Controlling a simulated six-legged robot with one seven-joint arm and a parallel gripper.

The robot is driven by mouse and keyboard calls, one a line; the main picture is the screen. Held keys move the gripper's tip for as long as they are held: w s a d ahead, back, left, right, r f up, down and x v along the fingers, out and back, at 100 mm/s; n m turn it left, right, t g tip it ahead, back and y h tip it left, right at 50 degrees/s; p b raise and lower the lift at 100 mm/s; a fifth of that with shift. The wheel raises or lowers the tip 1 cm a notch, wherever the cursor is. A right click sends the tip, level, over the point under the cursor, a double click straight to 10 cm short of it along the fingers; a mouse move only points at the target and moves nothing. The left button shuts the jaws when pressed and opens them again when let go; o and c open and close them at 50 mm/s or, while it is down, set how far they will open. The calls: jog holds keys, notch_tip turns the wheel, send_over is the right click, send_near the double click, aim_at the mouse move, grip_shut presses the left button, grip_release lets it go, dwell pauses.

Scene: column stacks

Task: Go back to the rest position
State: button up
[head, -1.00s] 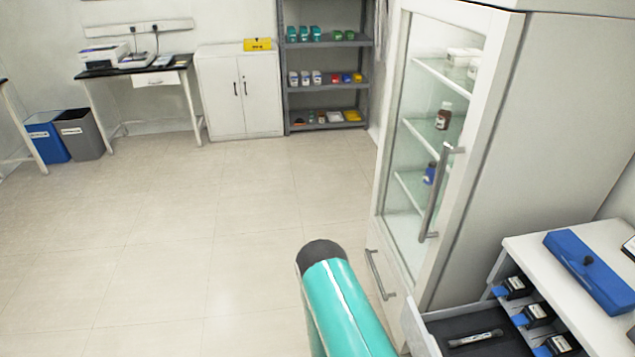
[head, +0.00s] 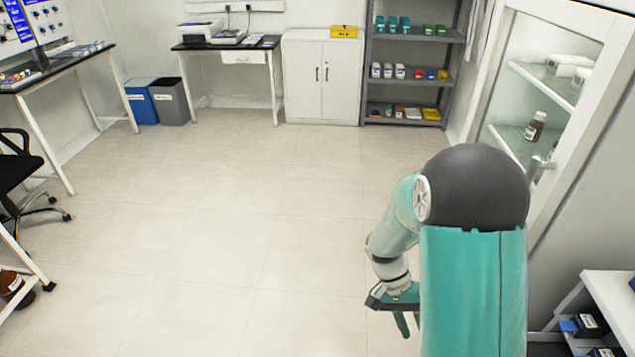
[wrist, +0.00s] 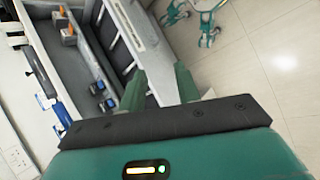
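My arm is folded in front of me in the head view, with a dark round elbow and teal links. My gripper (head: 406,320) hangs low beside it, fingers pointing down over the floor. In the wrist view my gripper (wrist: 160,88) shows two green fingers spread apart with nothing held between them. Behind the fingers is an open drawer (wrist: 150,50) with a white front, seen at a slant. Part of my elbow and upper arm hides the lower part of the glass cabinet (head: 553,90) in the head view.
The white drawer unit (head: 612,300) is at the lower right, close to my arm. Wide tiled floor (head: 220,220) lies clear ahead and left. A black chair (head: 22,170) and a bench (head: 60,68) stand left. Shelves (head: 415,75) and a white cupboard (head: 322,78) line the back.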

jog(key=s+a+r+n+t+y, duration=0.1)
jog(key=r+t, duration=0.3)
jog(key=r, duration=0.5)
jog(key=s+a+r+n+t+y, duration=0.2)
jog(key=s+a+r+n+t, duration=0.1)
jog(key=r, duration=0.6)
jog(key=s+a+r+n+t+y, duration=0.1)
jog(key=s+a+r+n+t, duration=0.1)
jog(key=r+t, duration=0.3)
notch_tip(320, 180, up, 4)
jog(key=shift+s+r+n, duration=0.25)
jog(key=shift+s+n, duration=0.05)
jog(key=shift+s, duration=0.55)
jog(key=shift+d, duration=0.2)
